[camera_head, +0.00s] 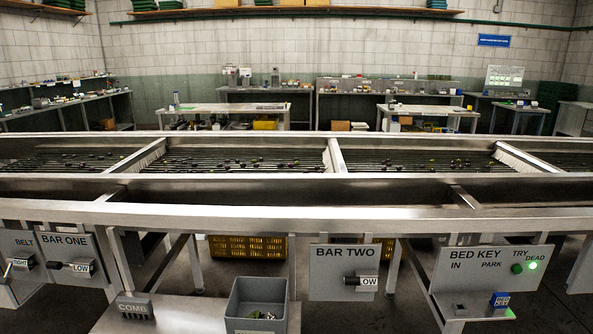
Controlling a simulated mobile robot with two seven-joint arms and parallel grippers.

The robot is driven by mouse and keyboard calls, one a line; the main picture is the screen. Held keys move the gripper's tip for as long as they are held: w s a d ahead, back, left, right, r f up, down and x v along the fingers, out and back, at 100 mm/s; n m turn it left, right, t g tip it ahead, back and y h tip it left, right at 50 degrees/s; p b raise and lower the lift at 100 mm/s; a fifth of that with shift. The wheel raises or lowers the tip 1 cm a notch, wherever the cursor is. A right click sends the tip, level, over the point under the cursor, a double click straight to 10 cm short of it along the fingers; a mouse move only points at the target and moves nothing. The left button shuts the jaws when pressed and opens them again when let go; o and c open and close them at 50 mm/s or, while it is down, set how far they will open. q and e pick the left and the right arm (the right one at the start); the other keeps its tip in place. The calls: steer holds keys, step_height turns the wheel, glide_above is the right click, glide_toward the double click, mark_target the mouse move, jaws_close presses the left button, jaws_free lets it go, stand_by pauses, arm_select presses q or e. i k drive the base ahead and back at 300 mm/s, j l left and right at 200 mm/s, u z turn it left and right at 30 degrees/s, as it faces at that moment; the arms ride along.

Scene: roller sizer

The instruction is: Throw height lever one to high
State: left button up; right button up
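The BAR ONE plate (68,246) is fixed to the front of the steel machine at the left. Its lever has a black knob (54,265) and lies sideways, with the knob to the left of a white LOW label (83,267). No label reading high can be made out on this plate. Neither of my grippers is in view, and nothing touches the lever.
A BAR TWO plate (342,256) carries a similar black-knobbed lever (350,281). A BELT panel (22,246) is at far left, and a BED KEY panel (477,267) with a lit green lamp (532,265) at right. A grey bin (256,291) and a COMB block (133,307) sit low in front.

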mark_target(50, 264)
steer(key=j+u, duration=0.1)
steer(key=u, duration=0.4)
steer(key=i+u, duration=0.1)
steer(key=u, duration=0.35)
steer(key=i+j+u, duration=0.1)
steer(key=u, duration=0.4)
steer(key=i+j+z, duration=0.45)
steer(key=i+j, duration=0.4)
